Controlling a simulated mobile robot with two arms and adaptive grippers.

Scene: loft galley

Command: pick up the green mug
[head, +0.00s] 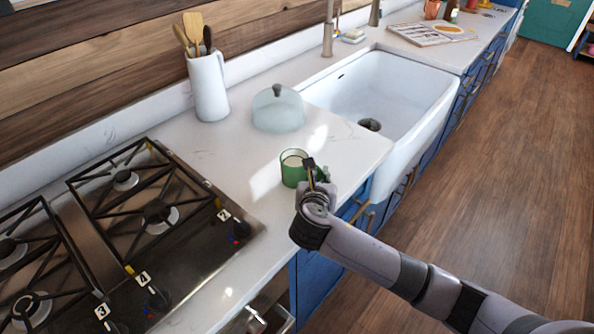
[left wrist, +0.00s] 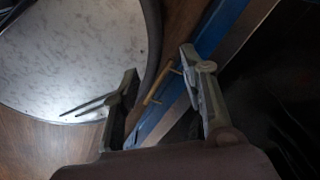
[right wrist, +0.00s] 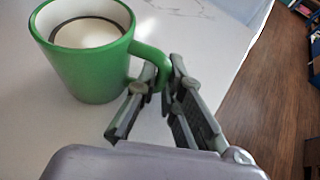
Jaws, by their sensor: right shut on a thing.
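The green mug (head: 291,170), pale inside, is upright on the white counter between the stove and the sink. It is large at the upper left of the right wrist view (right wrist: 85,68), with its handle toward my fingers. My right gripper (head: 310,168) is at the mug's handle side, and its fingers (right wrist: 163,68) are shut on the handle. I cannot tell whether the mug's base touches the counter. My left gripper (left wrist: 158,64) shows only in its own wrist view, with its fingers apart and nothing between them.
A glass dome (head: 277,110) and a white jug (head: 208,88) with utensils stand behind the mug. The gas stove (head: 140,230) is at the left, the white sink (head: 385,90) at the right. Blue cabinets (head: 318,283) drop below the counter edge.

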